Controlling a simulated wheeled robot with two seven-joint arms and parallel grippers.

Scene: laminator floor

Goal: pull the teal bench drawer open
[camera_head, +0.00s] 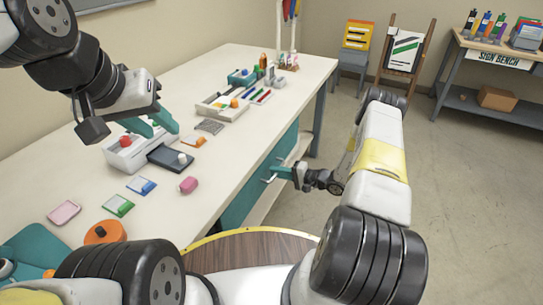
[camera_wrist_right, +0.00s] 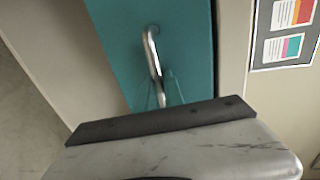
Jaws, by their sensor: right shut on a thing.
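The teal drawer front (camera_head: 246,200) is set in the side of the white bench, with a pale metal bar handle (camera_head: 268,180). In the right wrist view the teal front (camera_wrist_right: 190,45) fills the middle, and the silver handle (camera_wrist_right: 151,48) runs down between my fingertips. My right gripper (camera_head: 277,173) is shut on the handle; its fingertips also show in the right wrist view (camera_wrist_right: 160,92). The drawer front looks about flush with the bench side. My left gripper (camera_head: 150,125) is open and empty above the bench, over the white machine (camera_head: 125,155).
A round wooden top (camera_head: 255,250) is close in front. Open floor (camera_head: 470,200) lies to the right.

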